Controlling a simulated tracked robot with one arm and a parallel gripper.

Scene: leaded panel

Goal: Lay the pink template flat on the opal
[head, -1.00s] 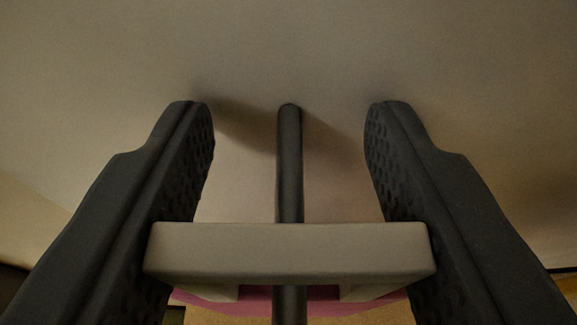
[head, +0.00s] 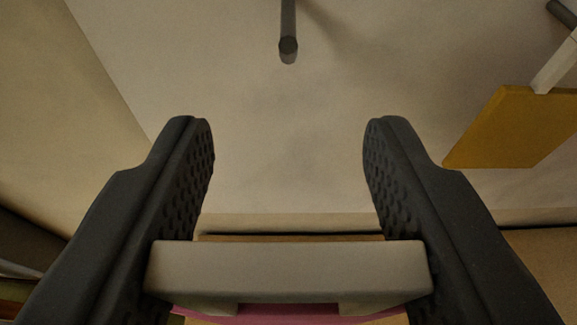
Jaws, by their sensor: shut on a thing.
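My gripper (head: 288,125) is shut on the pale grey-beige handle bar (head: 288,268) of the pink template. The bar spans between the two dark, textured fingers. Only a thin strip of the pink template (head: 270,316) shows below the bar at the bottom edge; the rest is hidden or out of frame. I cannot make out the opal in this view.
A pale panel (head: 250,150) fills most of the view. A dark peg (head: 288,25) juts from it at the top middle, clear of the handle. At right, a yellow piece (head: 515,125) with a pale handle (head: 556,65) is near another dark peg (head: 563,14).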

